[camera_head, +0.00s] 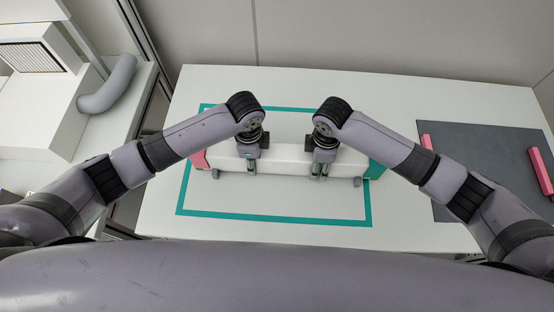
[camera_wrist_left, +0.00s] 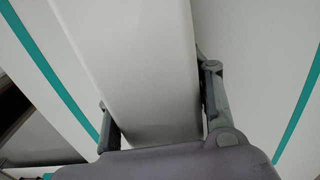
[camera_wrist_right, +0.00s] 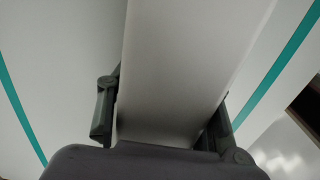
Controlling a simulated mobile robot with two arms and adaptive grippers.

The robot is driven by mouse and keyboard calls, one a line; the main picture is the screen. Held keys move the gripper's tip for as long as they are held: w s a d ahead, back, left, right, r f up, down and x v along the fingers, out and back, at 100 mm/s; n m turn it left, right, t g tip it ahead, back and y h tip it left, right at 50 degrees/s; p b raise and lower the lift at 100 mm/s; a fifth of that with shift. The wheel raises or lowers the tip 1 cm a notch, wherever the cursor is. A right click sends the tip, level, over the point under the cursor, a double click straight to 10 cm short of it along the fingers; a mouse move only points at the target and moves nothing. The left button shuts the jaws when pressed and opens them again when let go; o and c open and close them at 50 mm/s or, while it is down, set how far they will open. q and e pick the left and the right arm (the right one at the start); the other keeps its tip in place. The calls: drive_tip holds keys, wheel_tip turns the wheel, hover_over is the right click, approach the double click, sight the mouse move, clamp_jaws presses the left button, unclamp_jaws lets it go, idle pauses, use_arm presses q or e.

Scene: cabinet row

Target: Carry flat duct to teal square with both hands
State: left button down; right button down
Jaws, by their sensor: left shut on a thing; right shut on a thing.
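The flat duct (camera_head: 286,157) is a long white box with a pink left end and a green right end. It lies lengthwise across the teal square (camera_head: 270,218), an outline on the white table. My left gripper (camera_head: 248,172) is shut on the duct left of its middle; the duct (camera_wrist_left: 135,75) runs between its fingers in the left wrist view. My right gripper (camera_head: 321,174) is shut on the duct right of its middle, and the duct (camera_wrist_right: 185,70) fills the space between its fingers in the right wrist view. I cannot tell whether the duct touches the table.
A dark grey mat (camera_head: 470,150) with pink bars (camera_head: 539,172) lies on the table's right side. A white unit with a grille (camera_head: 35,57) and a grey curved pipe (camera_head: 108,86) stand on a left surface. The white table (camera_head: 300,88) is bare behind the square.

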use_arm(q)
drive_tip(key=c, duration=1.3)
unclamp_jaws()
drive_tip(key=shift+f, duration=0.4)
use_arm(e)
drive_tip(key=c, duration=1.3)
unclamp_jaws()
drive_tip(key=shift+f, duration=0.35)
use_arm(q)
drive_tip(key=shift+o, duration=0.7)
drive_tip(key=shift+r, duration=0.15)
use_arm(e)
drive_tip(key=shift+o, duration=0.7)
drive_tip(key=shift+r, duration=0.1)
use_arm(q)
drive_tip(key=o, duration=0.3)
use_arm(e)
drive_tip(key=o, duration=0.3)
use_arm(q)
drive_tip(key=shift+o, duration=0.2)
use_arm(e)
drive_tip(key=shift+o, duration=0.2)
use_arm(q)
wheel_tip(320, 180, up, 12)
drive_tip(key=shift+f, duration=0.2)
drive_tip(key=shift+r, duration=0.2)
use_arm(e)
drive_tip(key=shift+r, duration=0.2)
wheel_tip(320, 180, up, 12)
drive_tip(key=shift+f, duration=0.15)
